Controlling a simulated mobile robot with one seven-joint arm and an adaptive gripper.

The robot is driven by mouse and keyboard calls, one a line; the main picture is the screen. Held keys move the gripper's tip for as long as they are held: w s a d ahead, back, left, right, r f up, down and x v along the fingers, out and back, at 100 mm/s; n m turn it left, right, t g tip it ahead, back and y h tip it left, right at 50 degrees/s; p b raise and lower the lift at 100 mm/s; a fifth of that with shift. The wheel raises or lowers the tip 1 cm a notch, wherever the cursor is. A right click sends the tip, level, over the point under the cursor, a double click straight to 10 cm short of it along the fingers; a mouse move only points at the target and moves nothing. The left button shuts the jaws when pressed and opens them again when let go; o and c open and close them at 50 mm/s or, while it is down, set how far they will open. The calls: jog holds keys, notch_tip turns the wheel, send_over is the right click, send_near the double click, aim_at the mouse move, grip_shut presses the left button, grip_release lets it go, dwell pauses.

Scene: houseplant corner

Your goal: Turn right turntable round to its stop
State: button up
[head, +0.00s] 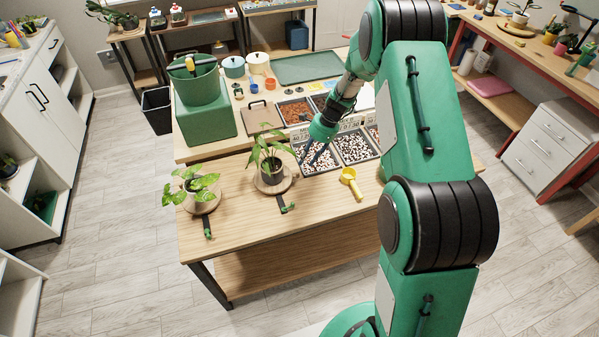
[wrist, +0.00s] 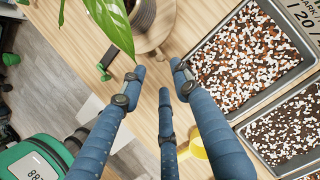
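The right turntable (head: 271,190) is a round wooden disc on the table, bearing a leafy plant (head: 268,155) in a pot. In the wrist view, the turntable (wrist: 158,38) is at the top, partly covered by the pot (wrist: 142,14) and a large leaf (wrist: 110,22). A dark strip with a green end (head: 288,208) lies in front of it. My gripper (head: 312,158) is to the right of the turntable, over the front pebble tray. In the wrist view, my gripper (wrist: 157,76) has its three blue fingers apart with nothing between them.
The left turntable (head: 206,209) bears a second potted plant (head: 188,186). Trays of pebbles (head: 355,148) stand right of the right turntable. A yellow scoop (head: 350,180) lies in front of them. A green tub (head: 205,120) stands at the back left.

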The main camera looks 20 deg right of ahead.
jog(key=b+x, duration=0.1)
jog(key=x, duration=0.7)
jog(key=shift+f, duration=0.15)
grip_shut()
